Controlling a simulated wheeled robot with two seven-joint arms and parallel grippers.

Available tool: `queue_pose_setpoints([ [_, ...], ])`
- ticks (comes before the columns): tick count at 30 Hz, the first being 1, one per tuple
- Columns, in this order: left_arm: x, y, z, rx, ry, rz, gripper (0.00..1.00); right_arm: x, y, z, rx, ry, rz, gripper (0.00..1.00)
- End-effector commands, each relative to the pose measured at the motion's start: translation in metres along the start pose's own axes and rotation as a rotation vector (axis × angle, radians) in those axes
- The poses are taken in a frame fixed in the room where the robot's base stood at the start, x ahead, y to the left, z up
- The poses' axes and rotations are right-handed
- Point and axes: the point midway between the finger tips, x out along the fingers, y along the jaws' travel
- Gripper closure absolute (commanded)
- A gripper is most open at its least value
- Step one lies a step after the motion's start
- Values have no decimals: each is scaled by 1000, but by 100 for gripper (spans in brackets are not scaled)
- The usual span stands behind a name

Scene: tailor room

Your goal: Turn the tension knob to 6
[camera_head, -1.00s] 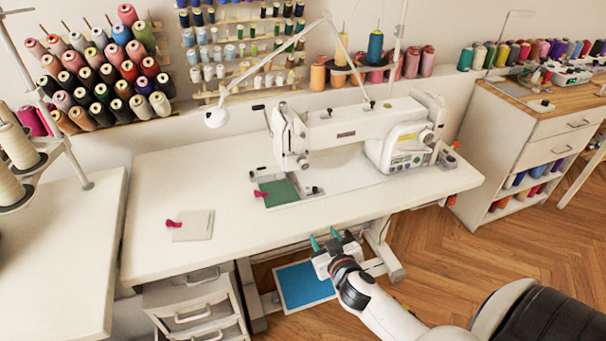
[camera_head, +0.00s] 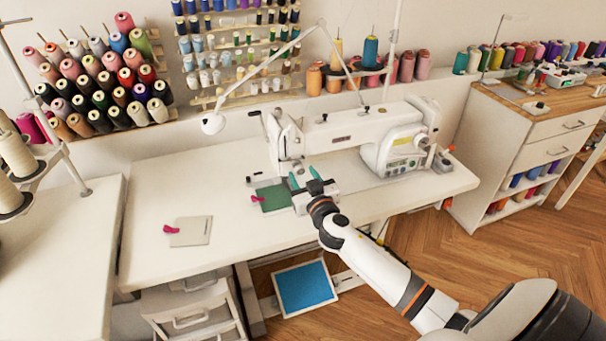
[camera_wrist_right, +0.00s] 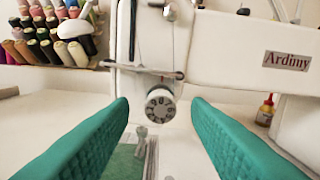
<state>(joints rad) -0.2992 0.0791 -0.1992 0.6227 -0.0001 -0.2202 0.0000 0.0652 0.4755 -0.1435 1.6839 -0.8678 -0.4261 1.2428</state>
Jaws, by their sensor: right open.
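The white sewing machine (camera_head: 350,135) stands on the white sewing table (camera_head: 170,262). In the right wrist view, the tension knob (camera_wrist_right: 159,105) is a round whitish dial with dark numbers on the machine's head; I cannot tell which number is set. My right gripper (camera_head: 307,180) is open, with teal fingers, in front of the machine's head. In the right wrist view, its two fingers (camera_wrist_right: 160,125) stand to the left and right of the knob, apart from it, with the knob centred between them and farther off. My left gripper is not in view.
A green cloth (camera_head: 271,197) with a pink-handled item lies left of my right gripper. A light fabric square (camera_head: 192,232) with another pink item lies at the table's left. A lamp (camera_head: 213,124) hangs above the table. Thread spools (camera_head: 100,85) stand behind.

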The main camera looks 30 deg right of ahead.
Motion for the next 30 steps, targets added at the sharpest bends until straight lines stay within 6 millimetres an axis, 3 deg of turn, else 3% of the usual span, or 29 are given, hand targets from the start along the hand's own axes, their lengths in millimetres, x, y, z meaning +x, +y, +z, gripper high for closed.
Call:
queue_pose_setpoints([
  [11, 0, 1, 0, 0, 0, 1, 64, 8, 0, 0, 0, 0, 0, 56],
  [12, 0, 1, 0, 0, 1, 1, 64, 8, 0, 0, 0, 0, 0, 58],
  [20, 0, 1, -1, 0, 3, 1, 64, 8, 0, 0, 0, 0, 0, 100],
  [30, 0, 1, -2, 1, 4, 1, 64, 8, 0, 0, -49, 1, 0, 100],
])
